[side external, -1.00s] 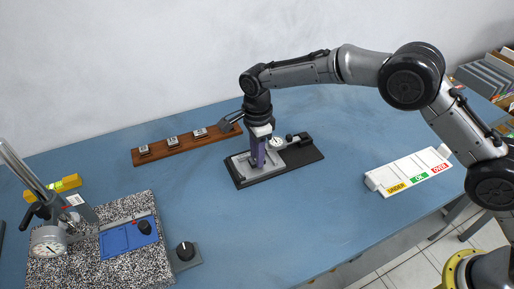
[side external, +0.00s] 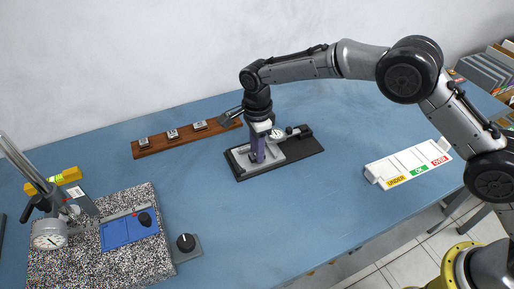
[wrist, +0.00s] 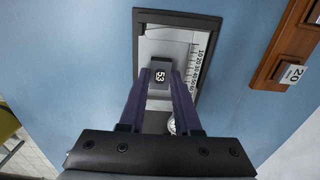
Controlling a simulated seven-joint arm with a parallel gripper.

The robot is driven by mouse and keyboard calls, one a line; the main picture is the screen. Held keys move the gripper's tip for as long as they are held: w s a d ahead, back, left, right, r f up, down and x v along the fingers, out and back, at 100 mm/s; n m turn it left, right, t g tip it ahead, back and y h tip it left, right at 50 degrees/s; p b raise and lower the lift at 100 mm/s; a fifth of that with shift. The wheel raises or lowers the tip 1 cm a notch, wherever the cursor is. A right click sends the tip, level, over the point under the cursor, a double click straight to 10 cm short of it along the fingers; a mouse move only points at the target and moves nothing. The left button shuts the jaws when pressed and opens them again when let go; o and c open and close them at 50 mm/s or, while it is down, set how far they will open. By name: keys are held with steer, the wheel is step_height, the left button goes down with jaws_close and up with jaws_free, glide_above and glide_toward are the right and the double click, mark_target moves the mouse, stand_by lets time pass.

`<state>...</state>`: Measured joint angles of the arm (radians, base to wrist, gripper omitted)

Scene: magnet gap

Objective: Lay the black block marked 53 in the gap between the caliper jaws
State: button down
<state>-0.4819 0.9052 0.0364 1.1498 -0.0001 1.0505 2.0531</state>
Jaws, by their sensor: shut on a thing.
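The black block marked 53 (wrist: 159,76) is between the tips of my purple gripper fingers (wrist: 160,80) in the wrist view, its number facing the camera. My gripper (side external: 257,158) is shut on it and points down over the caliper fixture. The caliper, with grey metal jaws (side external: 289,151), a ruled scale and a round dial (side external: 276,135), lies on a black base (side external: 316,147). It also shows in the wrist view (wrist: 165,33). In the side view my fingers hide the block. I cannot tell whether it touches the jaws or the gap floor.
A wooden rack (side external: 155,150) with several marked blocks stands behind left. A white tray (side external: 408,162) labelled UNDER, OK, OVER lies right. A speckled plate (side external: 75,260) with a dial stand and blue pad is at front left.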

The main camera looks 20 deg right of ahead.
steer(key=shift+f, duration=0.15)
stand_by(0.3)
steer(key=c, duration=0.5)
jaws_free()
steer(key=c, duration=0.6)
steer(key=shift+o, duration=0.2)
steer(key=shift+r, duration=2.25)
steer(key=o, duration=0.6)
steer(key=shift+c, duration=0.2)
